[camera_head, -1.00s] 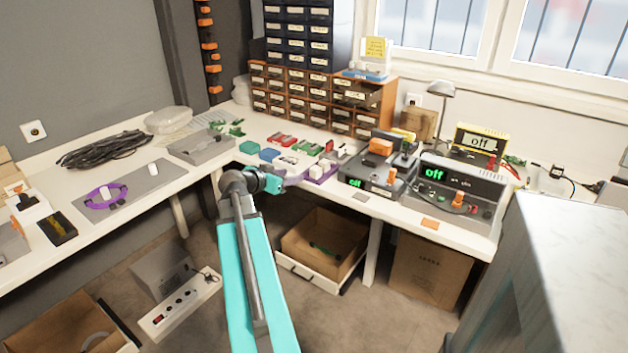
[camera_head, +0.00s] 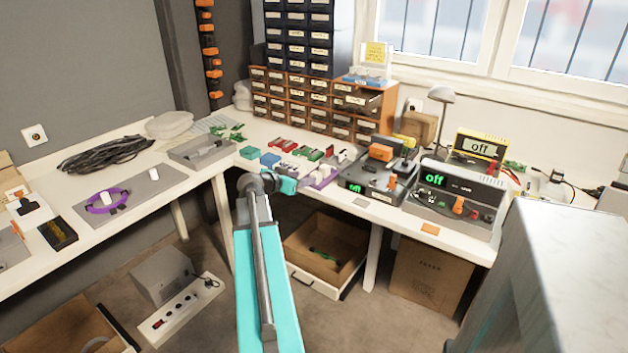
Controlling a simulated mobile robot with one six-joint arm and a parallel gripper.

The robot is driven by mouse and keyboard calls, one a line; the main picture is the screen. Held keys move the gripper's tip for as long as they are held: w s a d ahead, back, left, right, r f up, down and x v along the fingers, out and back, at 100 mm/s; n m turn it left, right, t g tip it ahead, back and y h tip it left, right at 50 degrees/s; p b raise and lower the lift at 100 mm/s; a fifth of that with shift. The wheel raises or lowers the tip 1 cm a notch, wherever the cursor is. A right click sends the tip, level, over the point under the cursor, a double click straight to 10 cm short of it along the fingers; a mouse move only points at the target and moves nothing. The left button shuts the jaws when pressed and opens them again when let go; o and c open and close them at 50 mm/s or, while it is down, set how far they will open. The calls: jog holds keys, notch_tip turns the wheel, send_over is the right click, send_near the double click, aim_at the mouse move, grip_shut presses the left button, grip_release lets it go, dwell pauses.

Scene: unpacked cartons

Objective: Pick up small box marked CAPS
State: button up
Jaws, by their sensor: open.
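Several small boxes in green (camera_head: 249,152), blue (camera_head: 270,159), red (camera_head: 288,146) and other colours stand in a loose group on the white bench. Their labels are too small to read, so I cannot tell which one is marked CAPS. My gripper (camera_head: 298,183) is over the bench's front edge, just in front of the group and beside a purple tray (camera_head: 321,183). It is open, with nothing seen in it. Its fingers are small and partly hidden by my teal wrist.
Drawer cabinets (camera_head: 318,100) stand behind the boxes. A grey tray (camera_head: 203,152) is to their left. Bench instruments (camera_head: 455,200) and an orange-topped device (camera_head: 378,180) fill the right.

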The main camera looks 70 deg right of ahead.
aim_at(313, 175)
jog(key=shift+x, duration=1.3)
jog(key=shift+p+x, duration=0.45)
jog(key=shift+x, duration=2.1)
jog(key=shift+f, duration=0.1)
jog(key=shift+a+f, duration=0.1)
jog(key=shift+f, duration=0.05)
